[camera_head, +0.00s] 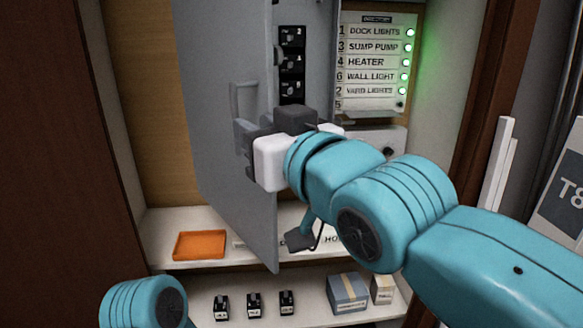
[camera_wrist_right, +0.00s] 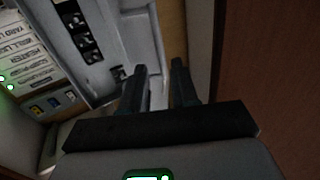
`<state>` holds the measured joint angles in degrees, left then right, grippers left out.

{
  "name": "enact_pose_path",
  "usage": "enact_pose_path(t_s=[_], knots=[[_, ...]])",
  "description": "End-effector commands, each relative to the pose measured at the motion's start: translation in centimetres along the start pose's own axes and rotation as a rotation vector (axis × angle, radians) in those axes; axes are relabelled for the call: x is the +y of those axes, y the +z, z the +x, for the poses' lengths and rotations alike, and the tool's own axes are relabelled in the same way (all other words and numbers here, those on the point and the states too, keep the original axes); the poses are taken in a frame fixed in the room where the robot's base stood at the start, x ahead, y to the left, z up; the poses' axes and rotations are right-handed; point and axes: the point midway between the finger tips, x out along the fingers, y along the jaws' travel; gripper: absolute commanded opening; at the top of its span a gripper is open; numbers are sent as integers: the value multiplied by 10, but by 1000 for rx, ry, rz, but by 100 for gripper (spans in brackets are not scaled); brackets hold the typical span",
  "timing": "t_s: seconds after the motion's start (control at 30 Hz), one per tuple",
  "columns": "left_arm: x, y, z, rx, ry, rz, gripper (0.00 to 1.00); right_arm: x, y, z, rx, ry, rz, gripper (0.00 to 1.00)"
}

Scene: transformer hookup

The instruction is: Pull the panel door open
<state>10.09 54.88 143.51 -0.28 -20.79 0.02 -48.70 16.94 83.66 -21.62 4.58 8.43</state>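The grey panel door (camera_head: 215,50) stands ajar at the centre of the head view, its long edge slanting down toward the lower shelf. Its bar handle (camera_head: 236,98) is on the door's left face; the handle's lower part is hidden behind my right gripper (camera_head: 243,138). That gripper is at the door by the handle. In the right wrist view my right gripper (camera_wrist_right: 158,72) shows two dark fingers spread apart with a pale strip between them. Whether the handle lies between them I cannot tell. My left gripper is out of view; only a teal link of that arm shows.
Behind the door is a column of black breakers (camera_head: 291,62) and a lit directory label board (camera_head: 372,60). Below are an orange tray (camera_head: 200,246), several small black breakers (camera_head: 254,305) and a blue-grey box (camera_head: 347,293). Dark wood cabinet sides bound the space left and right.

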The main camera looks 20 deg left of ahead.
Motion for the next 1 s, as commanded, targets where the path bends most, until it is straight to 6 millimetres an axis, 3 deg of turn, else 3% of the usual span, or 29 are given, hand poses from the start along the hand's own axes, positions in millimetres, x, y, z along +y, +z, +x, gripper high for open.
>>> enact_pose_path(t_s=[0.03,0.2,0.4,0.73,0.77,0.83,1.0], knots=[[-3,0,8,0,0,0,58,0,2,-16,5,0,0,29],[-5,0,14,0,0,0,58,0,0,-55,4,-1,1,29],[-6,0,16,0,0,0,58,0,0,-81,1,-1,1,29],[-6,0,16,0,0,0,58,0,-1,-86,0,-1,0,29],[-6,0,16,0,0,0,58,0,-1,-86,0,-1,0,25],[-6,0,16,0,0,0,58,0,-1,-86,-1,0,0,3],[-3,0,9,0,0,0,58,9,0,-82,-32,15,4,0]])
